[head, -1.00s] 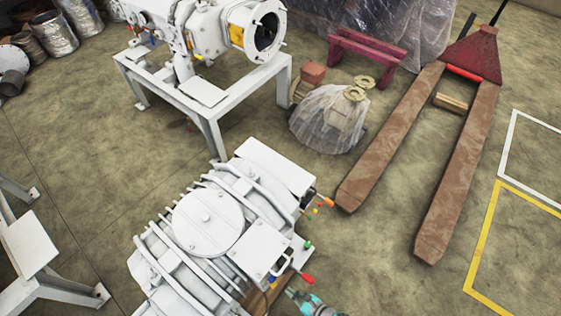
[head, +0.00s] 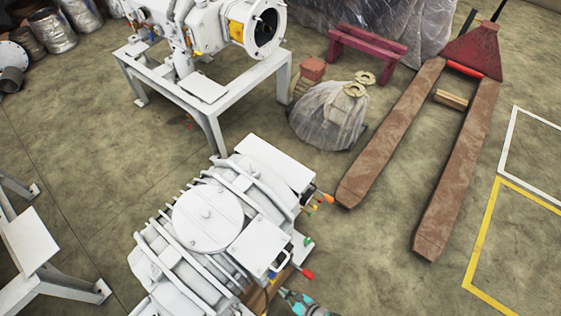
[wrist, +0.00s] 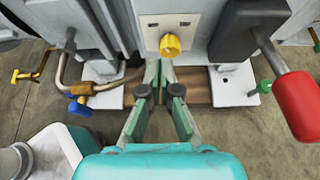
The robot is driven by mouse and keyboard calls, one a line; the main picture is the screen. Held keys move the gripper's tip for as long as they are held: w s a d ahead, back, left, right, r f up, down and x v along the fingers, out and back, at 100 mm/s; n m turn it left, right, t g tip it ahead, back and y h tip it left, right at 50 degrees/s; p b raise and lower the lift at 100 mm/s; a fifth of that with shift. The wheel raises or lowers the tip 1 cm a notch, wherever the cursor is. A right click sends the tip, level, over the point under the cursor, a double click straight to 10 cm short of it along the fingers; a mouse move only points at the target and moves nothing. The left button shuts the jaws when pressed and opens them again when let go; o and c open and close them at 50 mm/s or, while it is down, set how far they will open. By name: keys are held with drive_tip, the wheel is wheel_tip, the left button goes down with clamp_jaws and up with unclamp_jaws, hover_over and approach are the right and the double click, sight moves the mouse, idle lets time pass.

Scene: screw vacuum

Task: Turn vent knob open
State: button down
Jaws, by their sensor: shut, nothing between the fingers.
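The white vacuum pump (head: 208,218) stands at the lower middle in the head view. A yellow knob (wrist: 171,45) sits on its pale front plate in the wrist view. I cannot tell from the pictures whether this is the vent knob. My gripper (wrist: 159,66) is shut and empty, with its fingertips just below the yellow knob; whether they touch it is unclear. In the head view my gripper (head: 285,293) shows at the bottom, beside the pump's lower right side.
In the wrist view, a large red handle (wrist: 297,105) and a green knob (wrist: 265,86) are at right. A blue knob (wrist: 80,105) hangs below a brass-fitted pipe at left. Open floor lies right of the pump, before a pallet jack (head: 440,180).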

drive_tip(key=shift+w+a, duration=0.7)
drive_tip(key=shift+a, duration=0.2)
drive_tip(key=shift+w+a, duration=0.65)
drive_tip(key=shift+a, duration=0.2)
drive_tip(key=shift+d+f, duration=0.1)
drive_tip(key=shift+f, duration=0.05)
drive_tip(key=shift+w+d, duration=0.2)
drive_tip(key=shift+w, duration=0.15)
drive_tip(key=shift+w+d, duration=0.2)
drive_tip(key=shift+w+d, duration=0.3)
drive_tip(key=shift+w, duration=0.1)
idle(0.3)
drive_tip(key=s+d, duration=0.2)
drive_tip(key=d, duration=0.1)
drive_tip(key=s+d, duration=0.1)
drive_tip(key=shift+s+d+r, duration=0.25)
drive_tip(key=shift+d+r, duration=0.1)
drive_tip(key=shift+d, duration=0.05)
